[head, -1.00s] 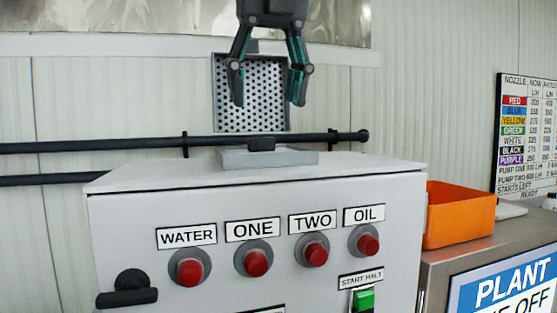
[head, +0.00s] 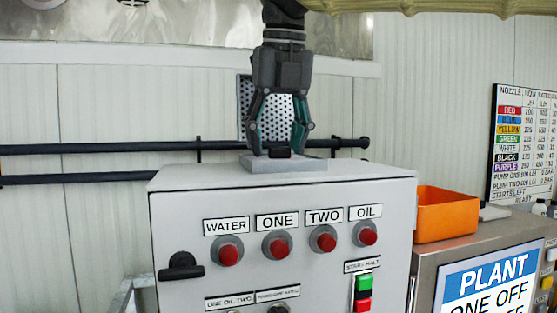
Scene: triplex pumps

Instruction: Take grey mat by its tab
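The grey mat (head: 312,164) is a flat light-grey slab lying on top of the white control cabinet (head: 200,178). Its black tab (head: 280,153) stands up at the middle of the slab. My gripper (head: 278,150) points straight down over the mat, with one finger on the left of the tab and one on the right. The fingers look apart, with a small gap to the tab on each side. Whether the tips touch the mat is hard to tell. The fingers and tab hide part of the mat's rear.
A perforated metal panel (head: 243,100) is on the wall behind my gripper. Dark horizontal pipes (head: 120,147) run behind the cabinet. An orange bin (head: 447,213) stands to the right on a metal unit. Red buttons (head: 229,256) line the cabinet front.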

